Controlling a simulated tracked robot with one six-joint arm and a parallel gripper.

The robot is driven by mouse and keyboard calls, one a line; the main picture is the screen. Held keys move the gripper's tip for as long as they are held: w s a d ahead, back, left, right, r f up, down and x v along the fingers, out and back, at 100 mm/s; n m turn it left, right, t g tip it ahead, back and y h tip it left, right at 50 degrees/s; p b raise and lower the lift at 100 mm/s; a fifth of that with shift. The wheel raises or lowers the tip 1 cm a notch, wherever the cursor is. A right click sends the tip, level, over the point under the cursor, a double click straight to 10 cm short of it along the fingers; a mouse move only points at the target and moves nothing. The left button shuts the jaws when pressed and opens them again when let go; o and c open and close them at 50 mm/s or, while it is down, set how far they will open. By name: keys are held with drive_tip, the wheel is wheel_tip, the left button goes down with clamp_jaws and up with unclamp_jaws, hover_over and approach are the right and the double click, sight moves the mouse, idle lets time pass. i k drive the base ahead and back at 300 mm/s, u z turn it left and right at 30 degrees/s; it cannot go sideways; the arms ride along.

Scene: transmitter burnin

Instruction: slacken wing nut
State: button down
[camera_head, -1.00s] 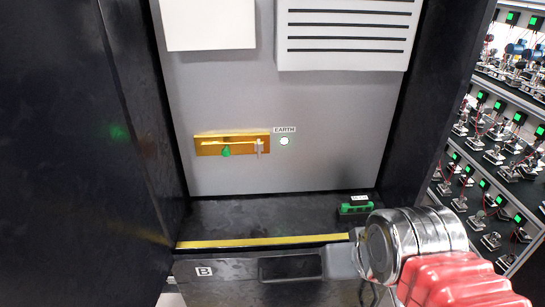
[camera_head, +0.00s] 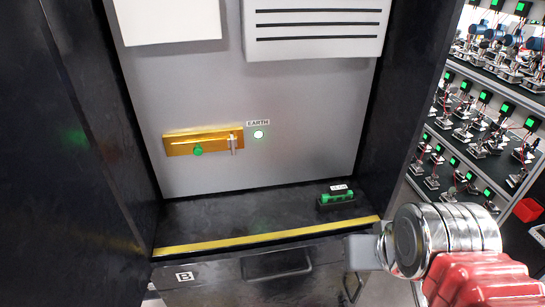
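A brass bar (camera_head: 180,145) is mounted on the grey back panel (camera_head: 290,110) inside an open black cabinet. A small silver upright piece (camera_head: 233,142) stands at its right end; it may be the wing nut, but it is too small to tell its shape. A round green knob or tag (camera_head: 198,151) sits at the bar's lower edge. My arm shows at the lower right, with a chrome joint and a red sleeve, well apart from the bar. I cannot make out the fingers of my gripper.
A lit white lamp (camera_head: 258,134) under an EARTH label sits right of the bar. A small green-and-black block (camera_head: 337,197) rests on the cabinet's black floor, behind a yellow strip (camera_head: 265,238). Dark side walls flank the opening. Shelves of equipment (camera_head: 480,130) stand at right.

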sight(233, 142)
drive_tip(key=z, duration=0.05)
drive_tip(key=k, duration=1)
drive_tip(key=u, duration=0.4)
drive_tip(key=i, duration=1)
drive_tip(key=u, duration=0.05)
